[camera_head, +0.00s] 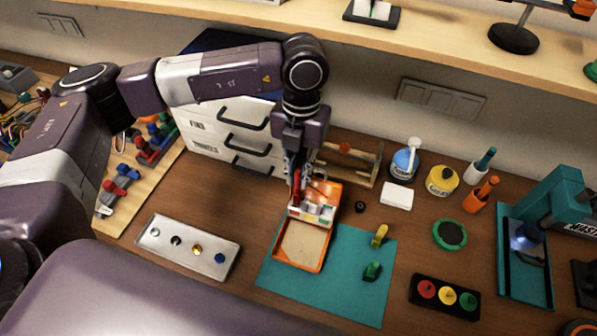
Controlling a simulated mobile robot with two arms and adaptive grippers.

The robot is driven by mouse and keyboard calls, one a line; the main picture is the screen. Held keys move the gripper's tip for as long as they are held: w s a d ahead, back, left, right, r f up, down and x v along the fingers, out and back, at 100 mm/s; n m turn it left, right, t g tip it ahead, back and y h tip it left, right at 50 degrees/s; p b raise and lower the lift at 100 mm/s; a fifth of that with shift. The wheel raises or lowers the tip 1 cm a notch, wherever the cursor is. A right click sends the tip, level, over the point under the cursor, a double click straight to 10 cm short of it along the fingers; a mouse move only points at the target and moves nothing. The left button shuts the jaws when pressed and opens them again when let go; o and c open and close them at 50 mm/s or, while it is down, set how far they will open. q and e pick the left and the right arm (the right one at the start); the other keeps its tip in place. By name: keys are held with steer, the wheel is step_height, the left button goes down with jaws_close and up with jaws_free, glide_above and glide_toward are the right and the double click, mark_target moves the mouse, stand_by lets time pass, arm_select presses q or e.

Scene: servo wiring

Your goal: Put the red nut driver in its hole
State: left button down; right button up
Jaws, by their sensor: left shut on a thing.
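My left gripper (299,172) points down over the back of the orange tray (324,256) and is shut on the red nut driver (297,188). The driver hangs roughly upright at the left end of a pale block with coloured marks (318,212) in the tray. I cannot tell whether its lower end is inside a hole or just above it. A yellow driver-like piece (380,236) and a green one (372,271) are on the teal mat (345,300), right of the tray. My right gripper is not in view.
White drawers (195,128) stand close behind the gripper, with a wooden rack (362,165) to their right. A metal tray of knobs (182,262) lies to the left. A black box with coloured buttons (444,310) is at the right.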

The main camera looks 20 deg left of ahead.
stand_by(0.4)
arm_select(q)
steer(key=shift+f+b, duration=0.1)
steer(key=shift+b, duration=0.2)
steer(key=shift+b, duration=0.3)
stand_by(0.8)
steer(key=shift+s+f+b, duration=0.1)
steer(key=shift+f+b, duration=1.05)
stand_by(0.7)
steer(key=c, duration=1.8)
jaws_free()
